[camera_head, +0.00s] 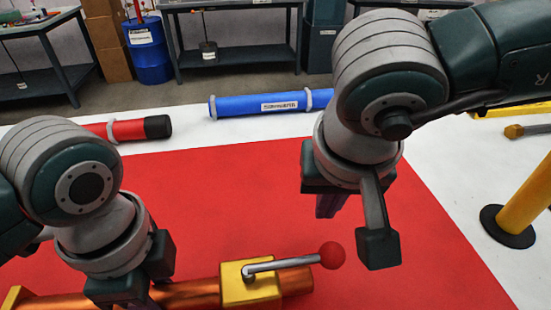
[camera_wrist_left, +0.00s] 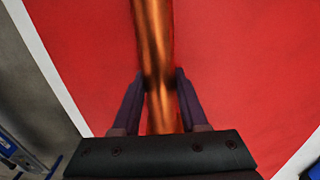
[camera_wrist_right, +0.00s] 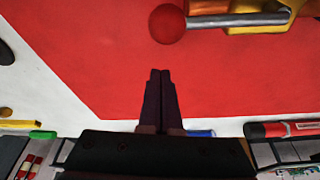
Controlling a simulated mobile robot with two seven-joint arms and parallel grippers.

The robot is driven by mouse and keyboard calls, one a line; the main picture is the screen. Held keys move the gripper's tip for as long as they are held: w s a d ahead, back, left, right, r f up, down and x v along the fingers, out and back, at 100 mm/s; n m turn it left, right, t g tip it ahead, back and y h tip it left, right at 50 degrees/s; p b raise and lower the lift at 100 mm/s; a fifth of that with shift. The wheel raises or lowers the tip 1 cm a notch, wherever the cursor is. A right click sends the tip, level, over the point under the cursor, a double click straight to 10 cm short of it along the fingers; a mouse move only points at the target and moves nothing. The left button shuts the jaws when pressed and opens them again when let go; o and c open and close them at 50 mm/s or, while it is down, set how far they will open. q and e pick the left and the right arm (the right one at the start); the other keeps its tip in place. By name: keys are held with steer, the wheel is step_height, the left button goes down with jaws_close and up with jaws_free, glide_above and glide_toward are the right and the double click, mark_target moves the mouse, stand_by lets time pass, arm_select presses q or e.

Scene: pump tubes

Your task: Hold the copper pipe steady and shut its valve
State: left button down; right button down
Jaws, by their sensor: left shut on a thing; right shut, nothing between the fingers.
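The copper pipe (camera_head: 190,295) lies across the front of the red mat. Its yellow valve block (camera_head: 240,287) carries a grey lever with a red ball knob (camera_head: 332,255), pointing right along the pipe. My left gripper (camera_head: 150,300) is shut on the pipe left of the valve; the left wrist view shows its fingers on both sides of the pipe (camera_wrist_left: 155,60). My right gripper (camera_head: 328,205) is shut and empty above the mat, up and beyond the knob. In the right wrist view its fingertips (camera_wrist_right: 160,75) touch each other, apart from the knob (camera_wrist_right: 167,24).
The red mat (camera_head: 220,190) is clear behind the pipe. A blue tube (camera_head: 240,106) and a red tube (camera_head: 125,130) lie at the back on the white surface. A yellow post (camera_head: 527,200) on a black base stands at the right.

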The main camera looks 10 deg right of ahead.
mark_target(332, 242)
steer(key=shift+s+a+r, duration=0.2)
steer(key=shift+s, duration=0.75)
steer(key=shift+s+a+r, duration=0.15)
steer(key=shift+s, duration=0.8)
steer(key=shift+s+m+h, duration=0.3)
steer(key=shift+s+m, duration=0.05)
steer(key=shift+m, duration=0.45)
